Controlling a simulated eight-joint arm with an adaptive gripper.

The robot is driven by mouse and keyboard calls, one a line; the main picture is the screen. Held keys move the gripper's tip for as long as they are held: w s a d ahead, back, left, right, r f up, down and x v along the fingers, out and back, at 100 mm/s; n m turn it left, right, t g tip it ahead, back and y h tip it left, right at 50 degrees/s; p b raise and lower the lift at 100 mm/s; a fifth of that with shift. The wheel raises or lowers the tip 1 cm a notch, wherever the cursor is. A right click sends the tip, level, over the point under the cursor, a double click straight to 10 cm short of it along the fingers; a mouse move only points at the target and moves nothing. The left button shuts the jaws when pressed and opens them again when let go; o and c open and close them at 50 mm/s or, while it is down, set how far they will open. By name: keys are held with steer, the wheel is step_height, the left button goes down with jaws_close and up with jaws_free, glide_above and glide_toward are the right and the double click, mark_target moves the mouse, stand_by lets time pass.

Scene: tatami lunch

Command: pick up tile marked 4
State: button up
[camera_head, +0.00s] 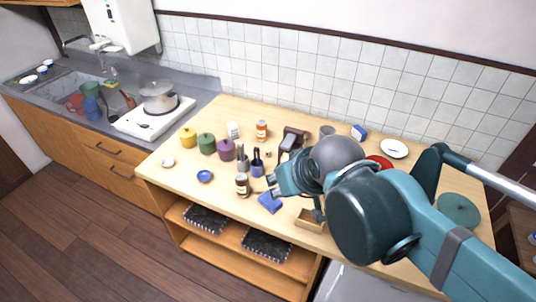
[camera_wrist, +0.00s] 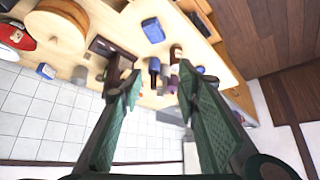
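I cannot make out a tile marked 4 in either view; no number is legible, and my arm hides part of the table (camera_head: 225,111) in the head view. My gripper (camera_head: 274,187) is above the front middle of the table. In the wrist view my gripper (camera_wrist: 158,82) has its two green-padded fingers spread wide apart, with nothing held between them. Dark bottles and jars show beyond the fingertips.
A blue folded cloth (camera_head: 270,202) lies by the front edge, near a brown jar (camera_head: 242,185) and a blue cup (camera_head: 257,168). Yellow (camera_head: 188,138), green (camera_head: 207,144) and purple (camera_head: 226,150) pots stand left. A white plate (camera_head: 394,148) lies at back right.

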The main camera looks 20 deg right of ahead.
steer(key=w, duration=0.2)
steer(key=m+g+p, duration=0.3)
steer(key=m+g, duration=0.4)
steer(key=m, duration=0.3)
glide_above(268, 150)
steer(key=f, duration=1.9)
steer(key=shift+s+a+f, duration=0.1)
steer(key=shift+s+f, duration=0.05)
steer(key=shift+s, duration=0.05)
steer(key=shift+w+f, duration=0.15)
steer(key=shift+f, duration=0.15)
steer(key=shift+f, duration=1.3)
steer(key=shift+f, duration=0.15)
